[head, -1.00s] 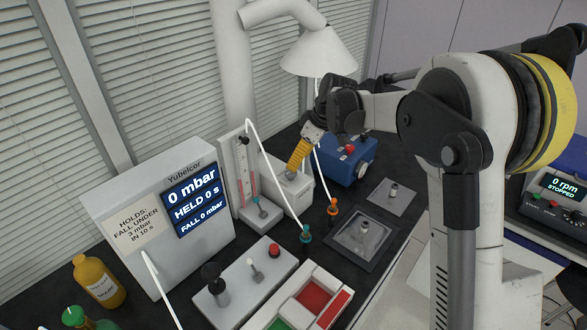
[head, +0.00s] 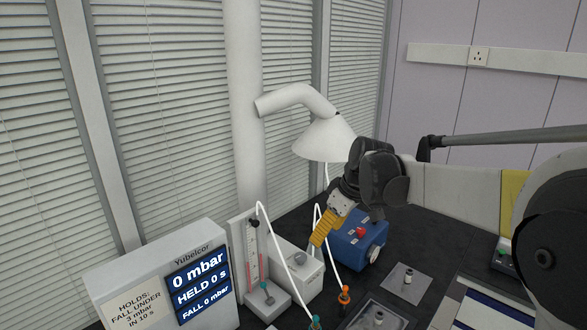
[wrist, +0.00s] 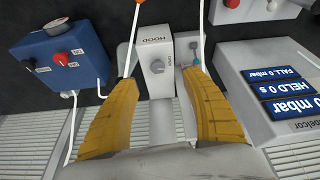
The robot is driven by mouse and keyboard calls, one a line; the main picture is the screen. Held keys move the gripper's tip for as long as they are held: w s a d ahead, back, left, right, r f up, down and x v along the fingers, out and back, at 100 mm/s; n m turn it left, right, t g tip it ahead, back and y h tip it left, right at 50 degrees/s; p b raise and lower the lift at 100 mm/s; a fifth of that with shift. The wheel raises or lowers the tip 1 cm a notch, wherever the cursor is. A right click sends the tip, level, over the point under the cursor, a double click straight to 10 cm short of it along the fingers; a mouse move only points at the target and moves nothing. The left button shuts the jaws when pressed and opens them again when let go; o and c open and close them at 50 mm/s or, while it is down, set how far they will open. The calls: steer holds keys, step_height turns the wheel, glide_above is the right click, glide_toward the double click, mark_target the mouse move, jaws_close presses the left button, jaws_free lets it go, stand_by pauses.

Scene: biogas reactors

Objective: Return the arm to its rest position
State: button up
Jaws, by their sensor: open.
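My gripper (head: 322,232) is in the head view, right of centre, at the end of my arm reaching in from the right. Its yellow ribbed fingers point down. In the wrist view my gripper (wrist: 160,100) shows two yellow fingers spread wide apart with nothing between them. Beyond the gap stands the grey hood control box (wrist: 155,45) with a round knob. The fingers look clear of it. In the head view the gripper is in front of the blue pump box (head: 352,243) and partly hides it.
A white hood cone (head: 322,139) hangs from a pipe close behind my gripper. The display box (head: 150,275) reads 0 mbar, HELD 0 s. A tube gauge (head: 253,255) stands beside it. White hoses with orange (head: 344,294) and teal ends cross the bench. Open air lies above.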

steer(key=s+d+r+m+t+h+b, duration=0.1)
steer(key=s+d+m, duration=0.15)
steer(key=s, duration=0.55)
steer(key=s+d+r+m+t+h+b, duration=0.1)
steer(key=s+d+m, duration=0.15)
steer(key=s, duration=0.45)
steer(key=s+d+f+m+t, duration=0.1)
steer(key=s+d+f+m, duration=0.1)
steer(key=s, duration=0.4)
steer(key=s+d+f+m+t+h+b, duration=0.1)
steer(key=s+f+m, duration=0.1)
steer(key=s+f, duration=0.2)
steer(key=s, duration=0.3)
steer(key=shift+s+d+f+m, duration=0.25)
steer(key=shift+d+m, duration=0.1)
steer(key=shift+m, duration=0.05)
